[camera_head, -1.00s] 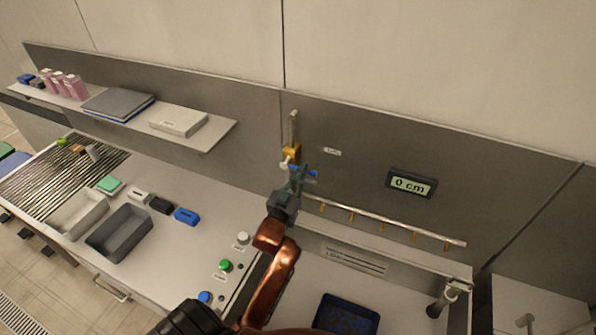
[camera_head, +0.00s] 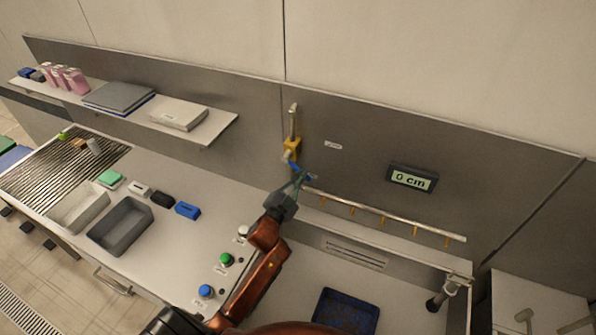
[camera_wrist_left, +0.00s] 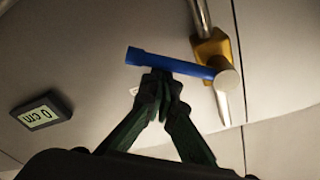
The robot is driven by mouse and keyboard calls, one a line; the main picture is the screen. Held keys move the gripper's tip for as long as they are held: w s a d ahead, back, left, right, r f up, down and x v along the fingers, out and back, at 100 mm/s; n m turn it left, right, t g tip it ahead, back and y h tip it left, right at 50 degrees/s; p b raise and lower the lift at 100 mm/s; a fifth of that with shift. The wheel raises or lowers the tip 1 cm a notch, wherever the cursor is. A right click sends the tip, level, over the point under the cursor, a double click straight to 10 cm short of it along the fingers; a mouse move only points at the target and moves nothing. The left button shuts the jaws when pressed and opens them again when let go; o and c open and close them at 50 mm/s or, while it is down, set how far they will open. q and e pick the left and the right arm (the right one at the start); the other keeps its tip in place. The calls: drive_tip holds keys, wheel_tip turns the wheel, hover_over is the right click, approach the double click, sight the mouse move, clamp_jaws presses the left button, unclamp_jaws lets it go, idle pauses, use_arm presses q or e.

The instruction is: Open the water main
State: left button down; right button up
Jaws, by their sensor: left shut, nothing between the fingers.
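The water main is a valve with a brass body (camera_head: 292,146) on a grey pipe (camera_head: 294,118) against the back panel. Its blue lever (camera_head: 296,166) slants down to the right in the head view. In the left wrist view the lever (camera_wrist_left: 180,65) runs left from a pale hub (camera_wrist_left: 227,79) beside the brass body (camera_wrist_left: 212,46). My left gripper (camera_head: 302,177) is shut and empty. In the left wrist view its fingertips (camera_wrist_left: 162,86) are up against the lever's side and seem to touch it. The gripper hides part of the lever in the head view.
A display (camera_head: 412,178) reads 0 cm on the panel. A pipe with brass nozzles (camera_head: 380,213) runs above the basin, with a blue crate (camera_head: 346,312) below. Buttons (camera_head: 226,259) and a grey bin (camera_head: 121,226) are on the left counter; a shelf (camera_head: 215,130) is above.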

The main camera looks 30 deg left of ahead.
use_arm(q)
drive_tip(key=a+f+m+g+h, duration=0.1)
drive_tip(key=a+f+m, duration=0.3)
drive_tip(key=m, duration=0.7)
drive_tip(key=shift+s+a+f+p, duration=0.25)
drive_tip(key=shift+s+a+p, duration=0.2)
drive_tip(key=shift+a, duration=0.3)
use_arm(e)
drive_tip(key=shift+s+a+r, duration=0.2)
drive_tip(key=shift+r, duration=0.15)
drive_tip(key=shift+d, duration=0.2)
